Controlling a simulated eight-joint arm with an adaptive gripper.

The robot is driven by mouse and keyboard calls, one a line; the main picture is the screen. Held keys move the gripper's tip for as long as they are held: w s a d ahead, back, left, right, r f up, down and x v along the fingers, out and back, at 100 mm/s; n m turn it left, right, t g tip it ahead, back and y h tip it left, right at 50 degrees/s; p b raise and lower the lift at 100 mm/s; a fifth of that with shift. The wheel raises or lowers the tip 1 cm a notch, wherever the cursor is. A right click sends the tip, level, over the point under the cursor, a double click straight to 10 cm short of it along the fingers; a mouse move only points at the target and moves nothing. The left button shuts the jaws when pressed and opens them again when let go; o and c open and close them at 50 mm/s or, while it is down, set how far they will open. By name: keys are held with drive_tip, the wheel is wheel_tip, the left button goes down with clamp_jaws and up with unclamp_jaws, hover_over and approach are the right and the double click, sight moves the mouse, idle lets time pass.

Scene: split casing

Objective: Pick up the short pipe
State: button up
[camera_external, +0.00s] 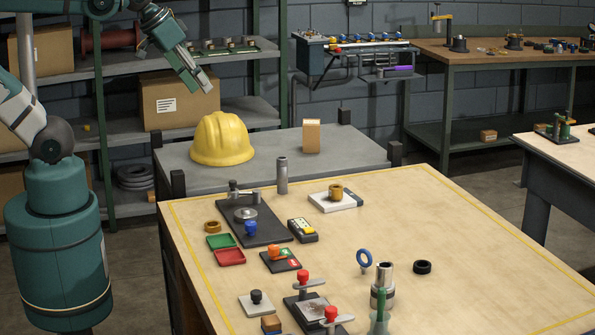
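A grey, pipe-like cylinder (282,176) stands upright at the back left of the wooden table, behind the dark fixture plate. A second metal tube (385,273) stands in a round collar near the front middle, partly behind a green-topped item. I cannot tell for certain which is the short pipe. My gripper (207,87) is high at the upper left, in front of the shelf and well away from both. It points down and to the right and touches nothing on the table. Its fingers are too small to read as open or shut.
A yellow hard hat (222,139) and a small box (311,136) sit on the grey bench behind the table. A dark fixture (262,236), red and green trays (230,257), and red-knobbed clamps (303,276) crowd the table's left and front. The table's right side is mostly clear.

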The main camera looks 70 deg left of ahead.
drive_tip(key=w+a+r+n+g, duration=0.25)
drive_tip(key=w+n, duration=0.55)
drive_tip(key=w, duration=0.4)
drive_tip(key=n+g+p, duration=0.2)
drive_tip(key=n+g, duration=0.2)
drive_tip(key=n, duration=0.5)
hover_over(282, 180)
drive_tip(key=a, duration=0.1)
wheel_tip(282, 180, down, 3)
wheel_tip(282, 180, down, 26)
drive_tip(key=shift+w+a, duration=0.2)
drive_tip(key=shift+w, duration=0.05)
drive_tip(key=shift+f, duration=0.15)
drive_tip(key=shift+f, duration=1.2)
drive_tip(key=shift+f, duration=0.2)
drive_tip(key=shift+f, duration=2.45)
